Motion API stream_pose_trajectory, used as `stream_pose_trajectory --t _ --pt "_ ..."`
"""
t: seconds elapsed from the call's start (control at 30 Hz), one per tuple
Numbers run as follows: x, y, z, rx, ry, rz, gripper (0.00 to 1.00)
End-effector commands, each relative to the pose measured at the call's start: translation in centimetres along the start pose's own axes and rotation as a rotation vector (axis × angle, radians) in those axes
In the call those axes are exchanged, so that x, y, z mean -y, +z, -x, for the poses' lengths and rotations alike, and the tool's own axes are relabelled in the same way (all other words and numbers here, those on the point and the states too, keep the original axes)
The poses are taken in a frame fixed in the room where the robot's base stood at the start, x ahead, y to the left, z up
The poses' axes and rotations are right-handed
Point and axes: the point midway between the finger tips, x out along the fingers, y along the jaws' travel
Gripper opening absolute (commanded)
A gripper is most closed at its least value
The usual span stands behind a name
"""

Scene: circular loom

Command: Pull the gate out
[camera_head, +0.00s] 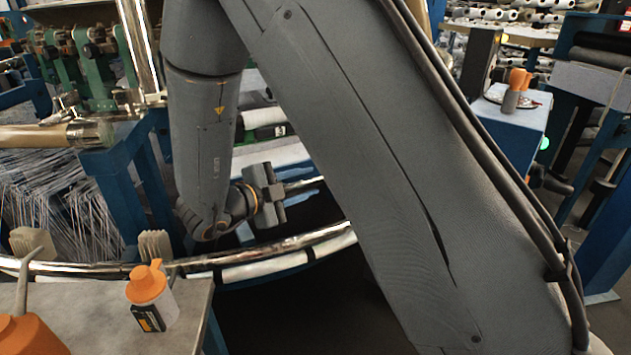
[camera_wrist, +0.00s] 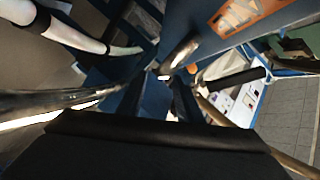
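My gripper (camera_head: 285,188) is in the middle of the head view, pointing right, low behind my large forearm. Its fingers are small and partly hidden there. In the wrist view my gripper (camera_wrist: 160,85) reaches up from the dark body at the bottom; a shiny metal piece (camera_wrist: 180,52) is just beyond the fingertips. I cannot tell whether they touch it, or how far the fingers are apart. A curved shiny rail (camera_head: 290,246) with white sleeves runs below the gripper in the head view. I cannot tell for certain which part is the gate; my arm hides much of the loom.
A grey table (camera_head: 190,325) at the lower left bears an orange-capped bottle (camera_head: 148,295). A blue frame (camera_head: 110,190) with threads stands at the left. A blue cabinet (camera_head: 520,125) with orange-topped items is at the right. Dark floor shows inside the rail.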

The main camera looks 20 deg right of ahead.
Motion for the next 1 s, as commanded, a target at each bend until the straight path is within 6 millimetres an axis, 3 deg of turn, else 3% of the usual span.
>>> stream_pose_trajectory --t 0.1,0.3,0.63,0.67,0.83,1.0 --pt "-0.1 0.0 -2.0 -0.001 0.002 0.001 0.33" --pt "0.0 0.1 -3.9 0.002 -0.001 0.001 0.33" --pt "0.0 0.1 -4.3 0.004 -0.001 0.002 0.33" --pt "0.0 0.1 -4.3 0.004 -0.001 0.002 0.31" --pt "0.0 0.1 -4.3 0.004 -0.001 0.002 0.02" --pt "0.0 0.1 -4.3 0.004 -0.001 0.002 0.0"
